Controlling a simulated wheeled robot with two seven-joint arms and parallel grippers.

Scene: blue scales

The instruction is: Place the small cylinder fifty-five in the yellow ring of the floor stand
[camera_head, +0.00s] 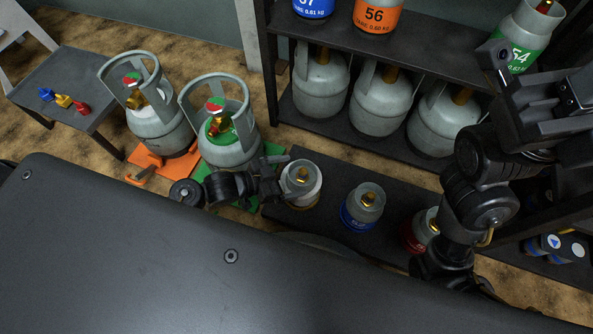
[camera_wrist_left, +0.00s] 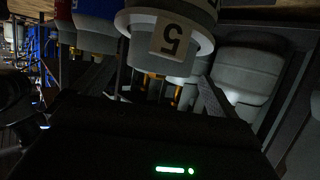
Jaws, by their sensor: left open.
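A small grey cylinder with a white band and a brass valve (camera_head: 301,184) stands upright at the left end of the low dark stand (camera_head: 297,226). In the left wrist view its pale label (camera_wrist_left: 171,40) shows a "5"; its full number cannot be read. My left gripper (camera_head: 279,178) is open beside this cylinder, its fingers pointing at it. In the left wrist view the cylinder lies ahead between the fingers (camera_wrist_left: 155,95); contact cannot be told. My right gripper (camera_head: 548,108) is at the upper right, near green-banded cylinder 54 (camera_head: 520,40); its jaws are unclear. I cannot make out a yellow ring.
A blue-banded cylinder (camera_head: 362,207) and a red-banded one (camera_head: 421,231) stand farther right on the low stand. Behind is a dark shelf (camera_head: 285,105) with larger cylinders. Two big collared cylinders (camera_head: 150,105) (camera_head: 222,122) stand left. A dark surface (camera_head: 130,260) fills the lower left.

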